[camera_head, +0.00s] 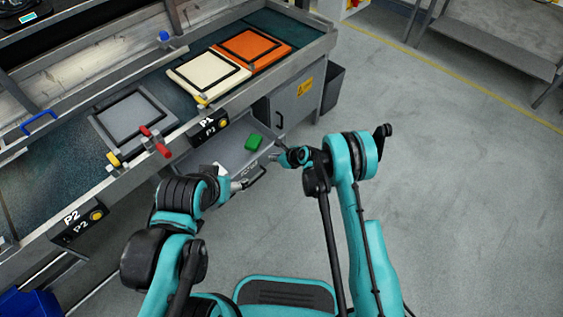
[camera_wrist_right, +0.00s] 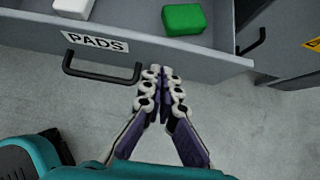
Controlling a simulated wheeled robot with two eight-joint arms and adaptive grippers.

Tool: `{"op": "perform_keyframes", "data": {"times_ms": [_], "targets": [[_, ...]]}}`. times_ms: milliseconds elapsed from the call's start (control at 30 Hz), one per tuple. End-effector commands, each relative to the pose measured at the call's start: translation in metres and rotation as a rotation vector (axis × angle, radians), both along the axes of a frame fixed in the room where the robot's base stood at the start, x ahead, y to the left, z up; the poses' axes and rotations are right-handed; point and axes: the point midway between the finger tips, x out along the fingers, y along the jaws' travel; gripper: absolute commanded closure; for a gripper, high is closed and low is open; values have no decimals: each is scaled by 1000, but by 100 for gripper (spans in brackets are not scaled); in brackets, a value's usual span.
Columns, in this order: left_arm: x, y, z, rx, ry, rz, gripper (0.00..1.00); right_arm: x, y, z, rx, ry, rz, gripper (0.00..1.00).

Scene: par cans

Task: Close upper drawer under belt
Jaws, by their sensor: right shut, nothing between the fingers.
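The open drawer (camera_head: 233,157) sticks out from under the belt, its front marked PADS in the right wrist view (camera_wrist_right: 200,60). It holds a green block (camera_head: 254,142), also in the right wrist view (camera_wrist_right: 184,19), and a white item (camera_wrist_right: 73,7). Its dark handle (camera_wrist_right: 101,74) is on the front. My right gripper (camera_wrist_right: 162,74) is shut and empty, with its fingertips at the drawer front, right of the handle; touching or just apart, I cannot tell. In the head view it is at the drawer's right corner (camera_head: 277,157). My left gripper (camera_head: 236,185) is near the drawer's left front; its fingers are unclear.
A grey cabinet door (camera_head: 296,103) with a handle is just right of the drawer. Above, the belt (camera_head: 60,150) carries a grey tray (camera_head: 128,112), a cream tray (camera_head: 205,76) and an orange tray (camera_head: 256,46). The floor (camera_head: 460,180) to the right is clear.

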Motion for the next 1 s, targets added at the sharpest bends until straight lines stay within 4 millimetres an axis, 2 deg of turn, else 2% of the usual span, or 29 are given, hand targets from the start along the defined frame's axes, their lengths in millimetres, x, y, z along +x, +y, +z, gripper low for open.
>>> {"op": "perform_keyframes", "data": {"times_ms": [100, 233, 1000], "targets": [[0, 0, -7, 0, 0, 0, 29, 9, 12, -1, -1, 1, 1, 100], [0, 0, -10, 0, 0, 0, 29, 14, 18, 0, -1, 0, 1, 100], [0, 0, -9, 0, 0, 0, 29, 20, 27, 1, -1, 1, 1, 100]]}}
